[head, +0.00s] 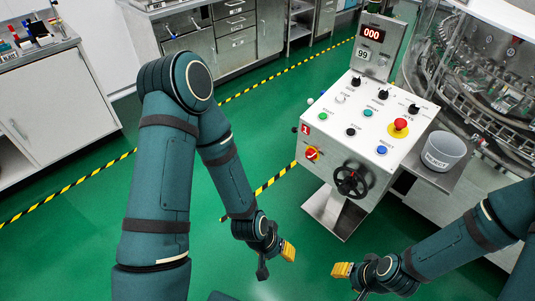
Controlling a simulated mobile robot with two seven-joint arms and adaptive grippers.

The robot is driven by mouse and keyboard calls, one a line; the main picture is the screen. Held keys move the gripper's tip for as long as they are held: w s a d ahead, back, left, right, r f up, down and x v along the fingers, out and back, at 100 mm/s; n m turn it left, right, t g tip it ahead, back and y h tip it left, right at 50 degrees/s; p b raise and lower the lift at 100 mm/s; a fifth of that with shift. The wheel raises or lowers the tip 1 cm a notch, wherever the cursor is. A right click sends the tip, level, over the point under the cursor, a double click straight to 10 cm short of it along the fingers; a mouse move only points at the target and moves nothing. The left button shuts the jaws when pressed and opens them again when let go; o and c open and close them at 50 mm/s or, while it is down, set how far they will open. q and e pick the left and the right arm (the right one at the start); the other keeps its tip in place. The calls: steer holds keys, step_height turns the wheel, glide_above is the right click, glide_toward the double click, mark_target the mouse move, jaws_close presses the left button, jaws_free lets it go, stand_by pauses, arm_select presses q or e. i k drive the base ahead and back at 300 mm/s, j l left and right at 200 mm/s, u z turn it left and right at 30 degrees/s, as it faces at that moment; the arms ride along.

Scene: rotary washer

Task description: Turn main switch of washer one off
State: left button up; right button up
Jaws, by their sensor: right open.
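The washer's control box with the red "1" label (306,130) stands right of centre. My right gripper (351,283) is low in front of the box, open and empty. Both are apart from the switch.
A black handwheel (352,180) sits right of the switch. The sloped panel carries several knobs, buttons and a red emergency stop (401,125). A grey bucket (443,150) stands on the right shelf. Green floor is free in front of the box.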

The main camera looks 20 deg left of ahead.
mark_target(310, 154)
steer(key=u, duration=0.3)
steer(key=i+j+u, duration=0.55)
steer(key=i+j, duration=0.15)
